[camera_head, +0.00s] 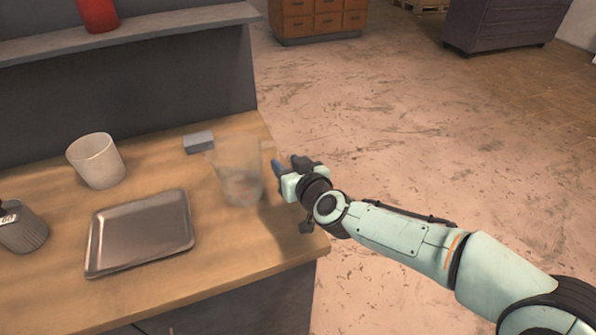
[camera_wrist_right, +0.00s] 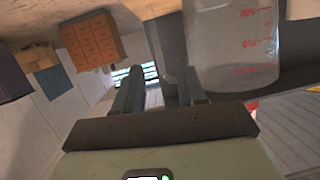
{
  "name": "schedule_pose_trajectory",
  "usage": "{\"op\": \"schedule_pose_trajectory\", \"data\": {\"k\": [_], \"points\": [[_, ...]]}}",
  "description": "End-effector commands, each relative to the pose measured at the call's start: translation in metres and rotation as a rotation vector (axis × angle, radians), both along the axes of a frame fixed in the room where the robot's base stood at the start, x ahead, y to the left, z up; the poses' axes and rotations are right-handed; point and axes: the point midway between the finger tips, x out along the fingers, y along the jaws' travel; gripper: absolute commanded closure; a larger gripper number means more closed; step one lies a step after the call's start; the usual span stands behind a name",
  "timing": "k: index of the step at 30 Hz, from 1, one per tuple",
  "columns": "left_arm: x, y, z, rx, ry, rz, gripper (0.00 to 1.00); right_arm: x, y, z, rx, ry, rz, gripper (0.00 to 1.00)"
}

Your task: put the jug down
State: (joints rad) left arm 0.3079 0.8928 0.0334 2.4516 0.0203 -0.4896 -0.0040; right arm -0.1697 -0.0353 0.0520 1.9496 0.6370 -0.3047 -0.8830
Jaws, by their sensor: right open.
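A clear jug (camera_head: 240,172) stands upright on the wooden worktop (camera_head: 60,275), near its right edge. In the right wrist view the jug (camera_wrist_right: 232,45) fills the upper right and shows red measuring marks. My right gripper (camera_head: 283,172) is just right of the jug, on its handle side. In the wrist view its two fingers (camera_wrist_right: 160,92) are apart, and a translucent strip, seemingly the jug's handle, shows between them. I cannot tell whether a finger touches it. My left gripper is not in view.
A metal tray (camera_head: 140,232) lies left of the jug. A whitish cup (camera_head: 96,161), a small grey block (camera_head: 198,142) and a dark ribbed container (camera_head: 22,228) also stand on the worktop. A grey shelf (camera_head: 150,27) holds a red object (camera_head: 97,14). Open floor lies right.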

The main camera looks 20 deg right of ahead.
Motion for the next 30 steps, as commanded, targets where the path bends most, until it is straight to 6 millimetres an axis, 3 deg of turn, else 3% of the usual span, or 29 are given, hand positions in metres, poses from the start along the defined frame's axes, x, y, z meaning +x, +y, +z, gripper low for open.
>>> {"op": "schedule_pose_trajectory", "data": {"k": [3,10,30], "points": [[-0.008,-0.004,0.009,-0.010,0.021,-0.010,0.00,-0.025,-0.002,0.011,-0.001,-0.003,-0.001,0.60],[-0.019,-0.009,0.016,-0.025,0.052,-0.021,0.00,-0.053,-0.005,0.017,0.000,-0.001,-0.002,0.60],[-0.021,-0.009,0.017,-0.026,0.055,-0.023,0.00,-0.057,-0.005,0.017,0.001,0.000,-0.001,0.60]]}}
